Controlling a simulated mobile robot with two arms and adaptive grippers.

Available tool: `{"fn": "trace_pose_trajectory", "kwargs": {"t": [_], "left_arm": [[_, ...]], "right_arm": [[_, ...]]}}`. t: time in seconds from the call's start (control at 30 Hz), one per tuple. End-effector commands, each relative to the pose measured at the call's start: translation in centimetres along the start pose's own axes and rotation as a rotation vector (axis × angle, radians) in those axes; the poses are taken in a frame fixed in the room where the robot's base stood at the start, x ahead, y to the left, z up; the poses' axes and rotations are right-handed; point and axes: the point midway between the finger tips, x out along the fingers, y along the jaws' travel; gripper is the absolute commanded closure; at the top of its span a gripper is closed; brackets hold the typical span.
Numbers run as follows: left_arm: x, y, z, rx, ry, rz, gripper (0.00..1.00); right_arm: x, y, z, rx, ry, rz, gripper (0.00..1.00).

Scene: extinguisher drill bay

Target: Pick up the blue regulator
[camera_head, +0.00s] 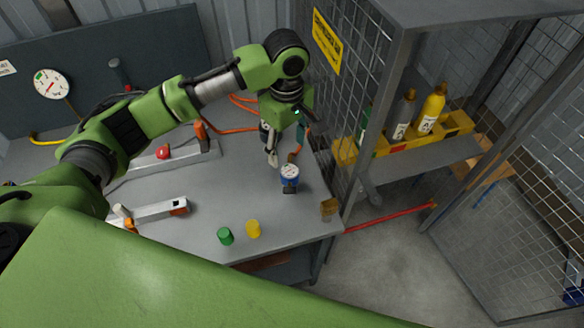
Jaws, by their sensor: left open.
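The blue regulator (290,182) stands on the grey workbench (225,200), toward its right side. It has a round white gauge face on top of a blue body. My left gripper (274,160) hangs over the bench just behind and to the left of the regulator. Its fingers point down, are open, and look empty. I cannot tell whether a finger touches the regulator. My right gripper is not in view.
A green cap (225,236) and a yellow cap (253,229) stand near the bench's front edge. Orange hoses run behind my gripper. A mesh cage with a shelf of cylinders, one a yellow cylinder (431,108), stands to the right. The bench middle is clear.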

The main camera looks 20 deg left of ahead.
Motion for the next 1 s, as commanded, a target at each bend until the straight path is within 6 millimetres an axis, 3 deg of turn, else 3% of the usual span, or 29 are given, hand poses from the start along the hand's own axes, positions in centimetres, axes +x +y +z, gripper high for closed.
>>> {"fn": "trace_pose_trajectory", "kwargs": {"t": [0.1, 0.23, 0.37, 0.5, 0.6, 0.8, 1.0], "left_arm": [[2.4, -0.1, 0.0, -0.002, 0.001, -0.004, 0.44], [4.3, 0.0, 0.0, -0.001, 0.001, 0.000, 0.44], [5.2, 0.1, 0.0, 0.001, 0.001, 0.002, 0.44], [6.3, 0.1, 0.2, 0.001, 0.001, 0.000, 0.44], [7.8, 0.1, 0.4, 0.001, 0.002, -0.002, 0.44], [10.2, 0.2, 0.4, 0.001, 0.001, 0.002, 0.44], [10.5, 0.2, 0.4, 0.002, 0.001, 0.003, 0.44]], "right_arm": [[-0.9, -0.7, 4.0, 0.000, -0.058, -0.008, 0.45], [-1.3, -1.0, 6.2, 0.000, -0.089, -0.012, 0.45], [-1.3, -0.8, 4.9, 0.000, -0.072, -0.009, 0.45], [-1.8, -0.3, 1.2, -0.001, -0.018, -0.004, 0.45], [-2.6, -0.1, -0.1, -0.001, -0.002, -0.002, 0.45], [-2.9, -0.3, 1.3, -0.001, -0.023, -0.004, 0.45], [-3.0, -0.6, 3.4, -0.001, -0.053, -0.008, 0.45]]}}
